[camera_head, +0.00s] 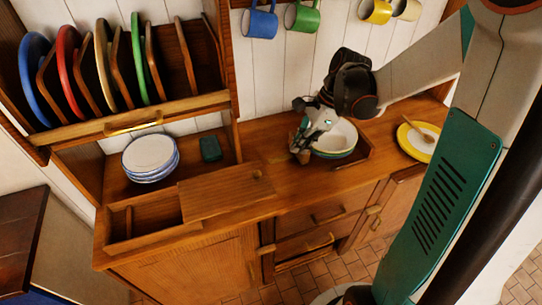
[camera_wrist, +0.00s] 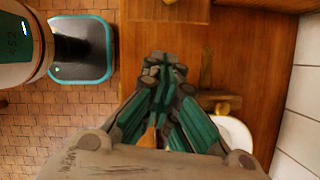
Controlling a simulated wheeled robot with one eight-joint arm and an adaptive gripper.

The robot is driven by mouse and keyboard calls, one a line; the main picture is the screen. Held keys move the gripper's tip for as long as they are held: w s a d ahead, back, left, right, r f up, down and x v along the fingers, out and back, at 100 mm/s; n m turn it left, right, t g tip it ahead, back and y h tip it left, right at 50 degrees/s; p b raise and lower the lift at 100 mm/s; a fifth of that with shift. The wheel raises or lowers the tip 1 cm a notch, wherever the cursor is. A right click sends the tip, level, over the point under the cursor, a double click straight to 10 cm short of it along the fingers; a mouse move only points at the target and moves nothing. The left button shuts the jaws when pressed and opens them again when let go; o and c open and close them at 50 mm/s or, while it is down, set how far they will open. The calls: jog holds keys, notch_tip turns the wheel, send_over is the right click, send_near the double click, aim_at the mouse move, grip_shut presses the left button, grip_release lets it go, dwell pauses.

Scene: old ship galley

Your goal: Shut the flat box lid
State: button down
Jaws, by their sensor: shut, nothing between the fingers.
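A flat wooden box (camera_head: 150,236) lies on the left part of the counter. Its flat wooden lid (camera_head: 222,196) with a small round knob is shifted to the right, leaving the box's left compartment uncovered. My gripper (camera_head: 303,143) is to the right of the lid, apart from it, in front of a white bowl as seen in the head view. In the wrist view my gripper (camera_wrist: 163,65) has its fingers together with nothing between them. A wooden board at the top edge of that view may be the lid; I cannot tell.
Stacked plates (camera_head: 150,155) and a small green block (camera_head: 210,149) sit behind the box. The white bowl (camera_head: 341,137) stands in a wooden tray, also in the wrist view (camera_wrist: 236,138). A yellow plate (camera_head: 416,148) lies farther right. A plate rack (camera_head: 150,115) is above.

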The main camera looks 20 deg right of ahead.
aim_at(192, 199)
jog(key=a+f+b, duration=0.1)
jog(key=a+f, duration=0.1)
jog(key=f, duration=0.1)
jog(key=w+a+f+b, duration=0.1)
jog(key=a+f, duration=0.2)
jog(key=a+f+b, duration=0.1)
jog(key=a+f, duration=0.1)
jog(key=shift+w+a+f, duration=0.25)
jog(key=shift+f, duration=0.15)
jog(key=a+b, duration=0.1)
jog(key=a, duration=2.2)
jog(key=shift+a+b, duration=0.25)
jog(key=shift+b, duration=0.15)
